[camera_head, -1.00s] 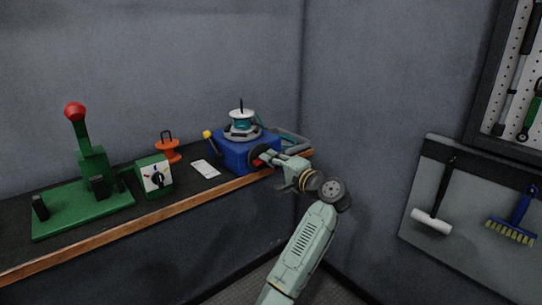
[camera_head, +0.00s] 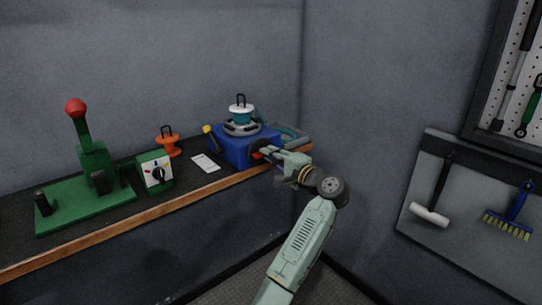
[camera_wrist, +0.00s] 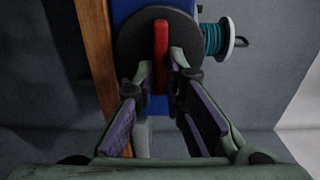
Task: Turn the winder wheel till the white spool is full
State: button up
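The winder is a blue box (camera_head: 232,151) at the right end of the bench. Its black winder wheel (camera_wrist: 130,45) faces my gripper and carries a red bar (camera_wrist: 161,55) across it. My gripper (camera_wrist: 160,68) has a finger on each side of the red bar and appears closed on it; the finger contact is partly hidden. The white spool (camera_head: 240,107) stands on top of the winder with teal wire around its core. In the wrist view the spool (camera_wrist: 231,37) shows at the upper right, with teal wire between its flanges.
A yellow-tipped lever (camera_head: 207,130) sits at the winder's left. A white card (camera_head: 206,162), an orange spool (camera_head: 167,143), a green dial box (camera_head: 155,172) and a green press with a red knob (camera_head: 76,107) stand further left. The wooden bench edge (camera_head: 130,223) runs along the front.

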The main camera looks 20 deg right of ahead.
jog(key=o, duration=0.4)
jog(key=v, duration=1.2)
